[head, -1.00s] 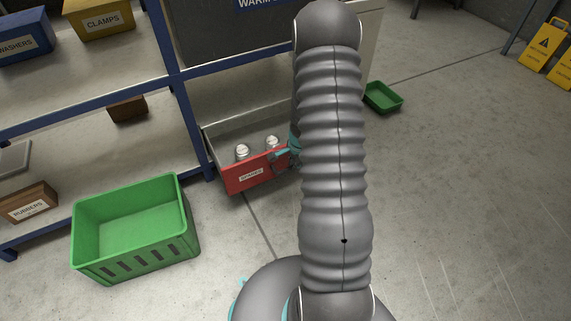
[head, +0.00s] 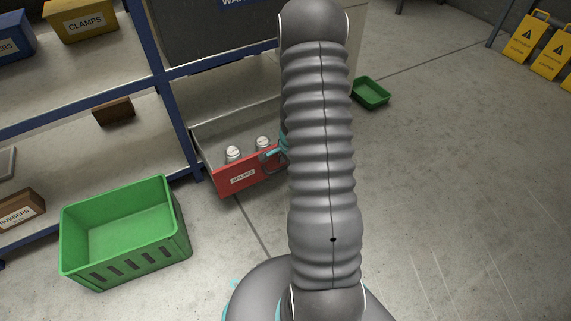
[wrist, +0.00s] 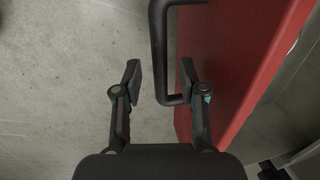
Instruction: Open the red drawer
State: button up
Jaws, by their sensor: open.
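The red drawer (head: 227,182) is pulled out at the bottom of the cabinet, with silvery jars (head: 234,153) standing inside. Its front carries a white label, apparently "SPARES". In the wrist view its red front (wrist: 235,50) is at right, with the black bar handle (wrist: 158,40) standing off it. My gripper (wrist: 160,76) is open, one finger on each side of the handle's bar; the right finger is between bar and drawer front. I see no clear contact. In the head view my arm hides part of the gripper and the drawer's right end.
A large green crate (head: 180,240) stands on the floor left of the drawer. A blue-framed shelf (head: 172,100) rises beside it. A small green tray (head: 371,93) lies on the floor beyond my arm. Yellow warning signs (head: 527,38) stand far right. Floor at right is clear.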

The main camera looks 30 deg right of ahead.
notch_tip(320, 180, up, 12)
jog(key=s, duration=0.2)
jog(key=shift+s+f, duration=0.15)
jog(key=shift+s, duration=0.05)
dwell(0.7)
jog(key=s+a+r+n+t+p, duration=0.1)
jog(key=s+a+r+n+p, duration=0.1)
jog(key=s+a+r+n, duration=0.4)
jog(key=s+a+r+n+t+p, duration=0.1)
jog(key=s+a+r+n+p, duration=0.2)
jog(key=r, duration=1.3)
jog(key=s+a+r+n+t+p, duration=0.1)
jog(key=s+a+r+n+p, duration=0.1)
jog(key=s+a+r+n, duration=0.7)
jog(key=s+a+r, duration=0.1)
jog(key=a+r, duration=0.1)
jog(key=a, duration=0.2)
jog(key=shift+s+r+n, duration=0.25)
jog(key=shift+r+n, duration=0.05)
